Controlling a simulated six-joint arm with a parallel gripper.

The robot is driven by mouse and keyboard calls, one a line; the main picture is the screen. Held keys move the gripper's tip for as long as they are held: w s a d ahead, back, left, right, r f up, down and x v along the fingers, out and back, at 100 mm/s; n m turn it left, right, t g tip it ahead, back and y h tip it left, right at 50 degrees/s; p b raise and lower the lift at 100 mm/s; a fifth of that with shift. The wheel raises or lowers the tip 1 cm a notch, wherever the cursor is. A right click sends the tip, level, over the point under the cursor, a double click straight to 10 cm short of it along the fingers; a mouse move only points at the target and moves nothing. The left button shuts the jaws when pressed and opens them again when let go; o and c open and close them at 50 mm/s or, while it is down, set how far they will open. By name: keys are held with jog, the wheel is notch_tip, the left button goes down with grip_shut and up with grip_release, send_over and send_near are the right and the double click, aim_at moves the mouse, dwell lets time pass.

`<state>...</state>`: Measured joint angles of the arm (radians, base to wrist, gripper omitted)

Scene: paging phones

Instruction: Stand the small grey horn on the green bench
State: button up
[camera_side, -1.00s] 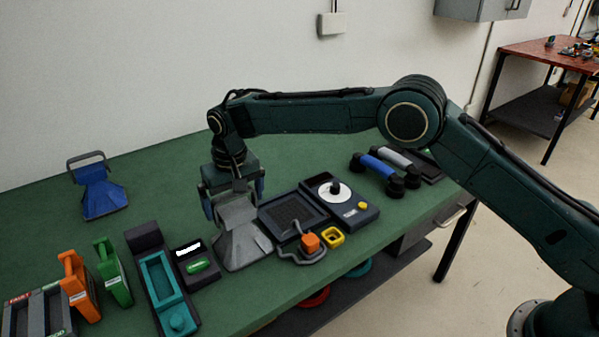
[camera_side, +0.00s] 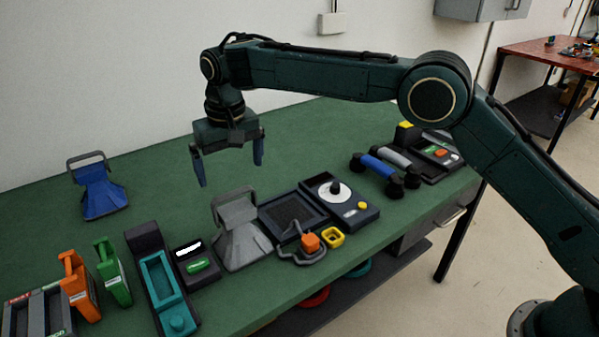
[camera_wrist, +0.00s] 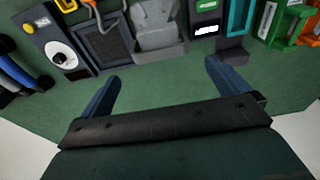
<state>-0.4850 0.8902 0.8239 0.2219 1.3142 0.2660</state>
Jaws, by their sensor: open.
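The small grey horn (camera_side: 240,232) stands on the green bench (camera_side: 300,135), its wide flared part low and its handle loop up, between a dark panel and a small black box. In the wrist view the grey horn (camera_wrist: 158,38) shows at the top middle, beyond the fingertips. My gripper (camera_side: 230,172) is open and empty, above and behind the horn and apart from it. In the wrist view my gripper's two fingers (camera_wrist: 162,72) are spread wide with only bare bench between them.
A blue horn (camera_side: 100,192) stands at the left rear. Right of the grey horn are a dark panel (camera_side: 293,216), a dial unit (camera_side: 340,202) and an orange-tipped corded piece (camera_side: 310,243). A teal tray unit (camera_side: 160,285) and small black box (camera_side: 196,262) are left. The rear bench is clear.

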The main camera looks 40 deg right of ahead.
dwell(0.4)
jog(key=s+d+r+t, duration=0.2)
jog(key=s+d+r, duration=1.4)
jog(key=d, duration=0.3)
jog(key=s+d+f, duration=0.2)
jog(key=s, duration=0.6)
jog(key=s+d+f+t, duration=0.1)
jog(key=s+d+f, duration=0.1)
jog(key=s, duration=0.5)
jog(key=s+d+f+t, duration=0.1)
jog(key=s+d+f, duration=0.2)
jog(key=s, duration=0.5)
jog(key=shift+s+d, duration=0.35)
jog(key=shift+d, duration=0.4)
